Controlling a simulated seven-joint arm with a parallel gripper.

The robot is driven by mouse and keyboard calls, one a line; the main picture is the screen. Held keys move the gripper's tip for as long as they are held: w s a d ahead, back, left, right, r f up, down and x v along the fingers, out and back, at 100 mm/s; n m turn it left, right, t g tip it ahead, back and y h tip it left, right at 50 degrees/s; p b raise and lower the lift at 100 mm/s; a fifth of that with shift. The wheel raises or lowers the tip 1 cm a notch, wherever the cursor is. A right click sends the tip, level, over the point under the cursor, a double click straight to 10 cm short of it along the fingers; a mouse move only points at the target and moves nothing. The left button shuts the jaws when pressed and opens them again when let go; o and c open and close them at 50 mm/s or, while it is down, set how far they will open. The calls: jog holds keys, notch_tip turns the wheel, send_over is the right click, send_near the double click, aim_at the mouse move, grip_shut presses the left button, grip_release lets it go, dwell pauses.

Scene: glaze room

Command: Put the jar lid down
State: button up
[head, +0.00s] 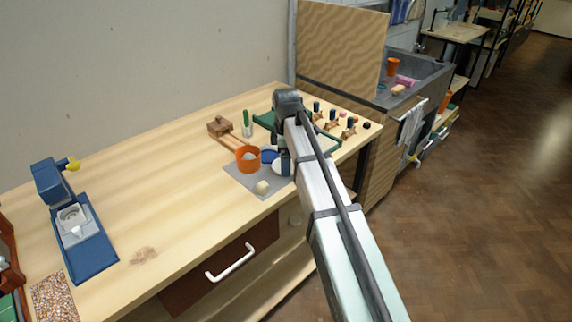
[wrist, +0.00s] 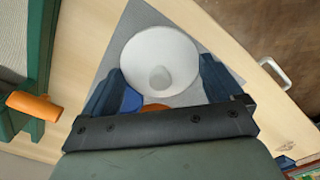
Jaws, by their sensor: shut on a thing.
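The jar lid is a white, round, shallow lid (wrist: 160,50) with a small knob, filling the space between my blue fingers in the wrist view. My gripper (wrist: 160,80) is shut on it, at the knob side. In the head view the lid (head: 278,168) shows as a white shape beside my gripper (head: 285,163), over the grey mat (head: 240,179) near the table's front edge. My finger hides part of it there. I cannot tell whether the lid touches the mat.
On or by the mat are an orange cup (head: 248,163), a blue disc (head: 269,156) and a cream ball (head: 262,187).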

jog(key=shift+f, duration=1.15)
jog(key=shift+f, duration=0.15)
jog(key=o, duration=0.7)
jog(key=shift+c, duration=0.2)
notch_tip(320, 180, up, 12)
jog(key=shift+r, duration=0.15)
